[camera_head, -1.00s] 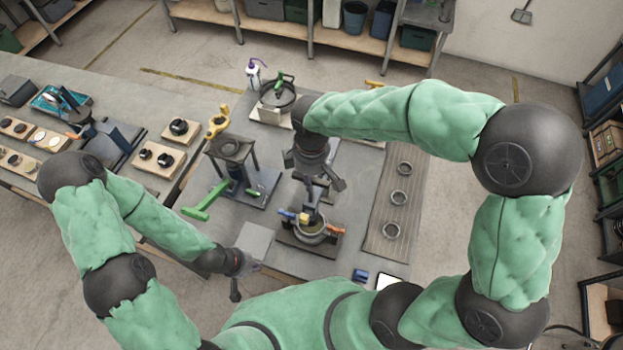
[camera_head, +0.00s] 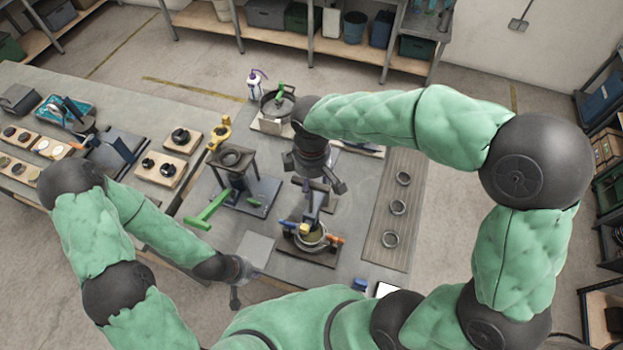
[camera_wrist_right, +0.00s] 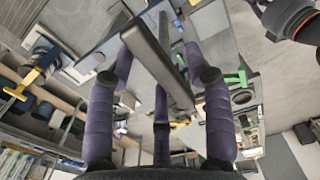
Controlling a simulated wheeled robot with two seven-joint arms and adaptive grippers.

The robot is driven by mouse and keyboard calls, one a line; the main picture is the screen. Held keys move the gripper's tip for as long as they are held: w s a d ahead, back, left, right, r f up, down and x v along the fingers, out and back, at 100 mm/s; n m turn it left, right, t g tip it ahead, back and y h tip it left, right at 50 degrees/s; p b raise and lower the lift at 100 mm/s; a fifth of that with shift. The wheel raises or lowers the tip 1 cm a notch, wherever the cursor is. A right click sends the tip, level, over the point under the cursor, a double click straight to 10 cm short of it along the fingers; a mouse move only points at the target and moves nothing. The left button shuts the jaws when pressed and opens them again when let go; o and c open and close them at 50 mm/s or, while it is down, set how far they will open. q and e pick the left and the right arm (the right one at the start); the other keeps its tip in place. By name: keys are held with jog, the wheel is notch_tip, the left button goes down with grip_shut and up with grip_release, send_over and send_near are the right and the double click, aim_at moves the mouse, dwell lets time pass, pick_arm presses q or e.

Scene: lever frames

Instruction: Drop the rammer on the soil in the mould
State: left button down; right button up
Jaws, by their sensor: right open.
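The right gripper's fingers are spread and open. In the right wrist view, a dark bar (camera_wrist_right: 158,62) crosses between the purple-grey fingers (camera_wrist_right: 162,110); I cannot tell whether they touch it. My left gripper (camera_head: 240,279) hangs by the table's front edge, away from the mould; its fingers are unclear.
A dark stand (camera_head: 233,170) with a green lever (camera_head: 206,211) is left of the mould. Several metal rings (camera_head: 397,208) lie on a ribbed mat at the right. A pan (camera_head: 277,103) stands at the back. A grey plate (camera_head: 255,248) lies left of the mould.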

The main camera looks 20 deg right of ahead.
notch_tip(320, 180, up, 12)
dwell(0.5)
jog(key=shift+s, duration=0.1)
